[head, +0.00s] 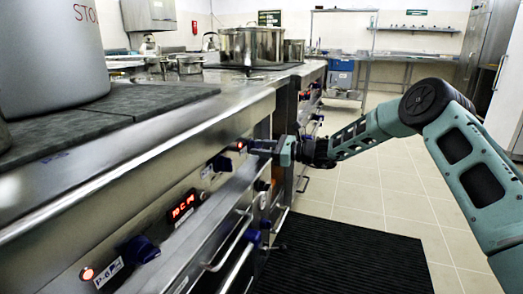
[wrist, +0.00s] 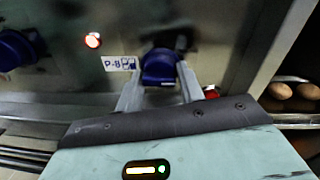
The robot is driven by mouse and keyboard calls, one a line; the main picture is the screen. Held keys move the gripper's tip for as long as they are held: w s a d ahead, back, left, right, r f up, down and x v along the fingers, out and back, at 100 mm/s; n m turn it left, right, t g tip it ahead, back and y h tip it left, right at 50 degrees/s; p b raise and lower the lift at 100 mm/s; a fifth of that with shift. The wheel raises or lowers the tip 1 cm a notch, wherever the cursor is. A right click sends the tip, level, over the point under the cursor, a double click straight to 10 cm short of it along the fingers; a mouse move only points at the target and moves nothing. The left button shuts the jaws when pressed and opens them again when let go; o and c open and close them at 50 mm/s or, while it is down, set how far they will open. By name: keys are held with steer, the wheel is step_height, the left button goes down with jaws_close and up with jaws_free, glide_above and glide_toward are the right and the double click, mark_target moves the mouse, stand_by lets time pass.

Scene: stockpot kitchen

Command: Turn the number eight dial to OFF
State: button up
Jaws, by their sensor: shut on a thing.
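The number eight dial (wrist: 160,66) is a dark blue knob on the steel front panel, right of a "P-8" label (wrist: 119,63) in the wrist view. My gripper (wrist: 160,88) has a finger on each side of the knob and is shut on it. In the head view my gripper (head: 262,147) reaches the stove front from the right and hides the dial. A lit red lamp (wrist: 93,40) is to the upper left of the label. I cannot read the dial's setting.
Another blue dial (wrist: 16,50) is at the left in the wrist view. In the head view, a dial beside a "P-6" label (head: 108,274) is near. Oven handles (head: 232,240) stick out below. A dark mat (head: 335,255) lies on the open floor at right.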

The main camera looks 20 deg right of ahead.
steer(key=n+b, duration=0.2)
steer(key=n, duration=0.2)
steer(key=shift+d+f, duration=0.1)
steer(key=n+b, duration=0.5)
steer(key=b, duration=0.2)
steer(key=n+t+h+b, duration=0.1)
steer(key=n+b, duration=0.4)
steer(key=b, duration=0.3)
steer(key=shift+f, duration=0.15)
steer(key=n+b, duration=0.2)
steer(key=b, duration=0.1)
steer(key=shift+r, duration=0.2)
steer(key=shift+r+n+b, duration=0.1)
steer(key=shift+n+b, duration=0.4)
steer(key=shift+b, duration=0.05)
steer(key=shift+r, duration=0.15)
steer(key=o, duration=1)
steer(key=shift+c, duration=0.2)
